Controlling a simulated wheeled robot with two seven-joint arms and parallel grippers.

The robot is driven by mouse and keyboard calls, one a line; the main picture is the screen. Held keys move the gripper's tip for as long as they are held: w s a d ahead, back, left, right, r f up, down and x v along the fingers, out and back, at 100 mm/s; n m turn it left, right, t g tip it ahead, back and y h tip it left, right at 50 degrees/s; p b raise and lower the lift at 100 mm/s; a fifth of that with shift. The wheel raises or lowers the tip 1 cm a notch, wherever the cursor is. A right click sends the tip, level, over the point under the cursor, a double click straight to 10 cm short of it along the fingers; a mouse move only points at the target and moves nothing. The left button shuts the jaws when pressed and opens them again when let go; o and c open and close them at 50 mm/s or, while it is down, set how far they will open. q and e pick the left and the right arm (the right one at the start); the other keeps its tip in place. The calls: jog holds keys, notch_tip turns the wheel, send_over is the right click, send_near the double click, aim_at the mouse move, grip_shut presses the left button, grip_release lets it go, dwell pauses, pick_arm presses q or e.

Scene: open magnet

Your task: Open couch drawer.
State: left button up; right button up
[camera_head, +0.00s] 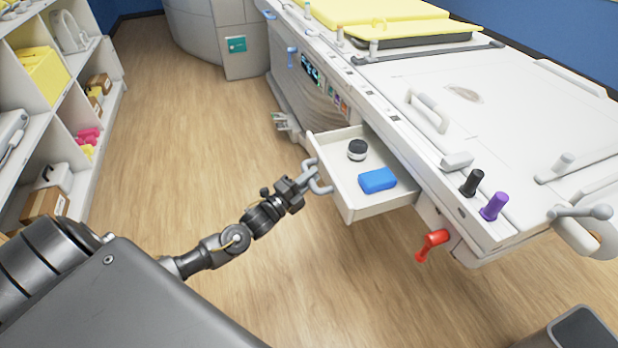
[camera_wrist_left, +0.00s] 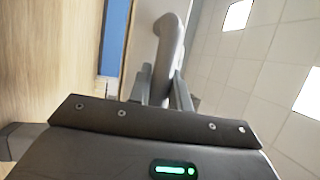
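The couch drawer (camera_head: 352,205) is a white box pulled well out from the side of the couch (camera_head: 330,95). Inside it are a blue block (camera_head: 377,180) and a small round black-and-white item (camera_head: 357,150). The drawer's grey handle (camera_head: 311,168) is on its front. My left gripper (camera_head: 318,182) is at this handle. In the left wrist view, the thick curved grey handle (camera_wrist_left: 172,45) runs between my two fingers, which appear closed around it. The exact contact is partly hidden. My right gripper is not in view.
A red lever (camera_head: 432,243) sticks out below the couch edge, right of the drawer. Black (camera_head: 472,183) and purple (camera_head: 494,206) knobs stand on the couch edge. A shelf unit (camera_head: 100,115) stands at the left. The wooden floor between is clear.

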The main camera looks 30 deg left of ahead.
pick_arm(q)
jog(key=o, duration=0.4)
jog(key=shift+o, duration=0.2)
jog(key=v, duration=1)
jog(key=shift+s+b, duration=0.3)
jog(key=shift+s, duration=0.1)
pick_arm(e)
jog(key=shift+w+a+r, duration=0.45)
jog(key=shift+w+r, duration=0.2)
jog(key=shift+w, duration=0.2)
pick_arm(q)
jog(key=shift+a+f, duration=0.1)
jog(key=shift+a, duration=0.05)
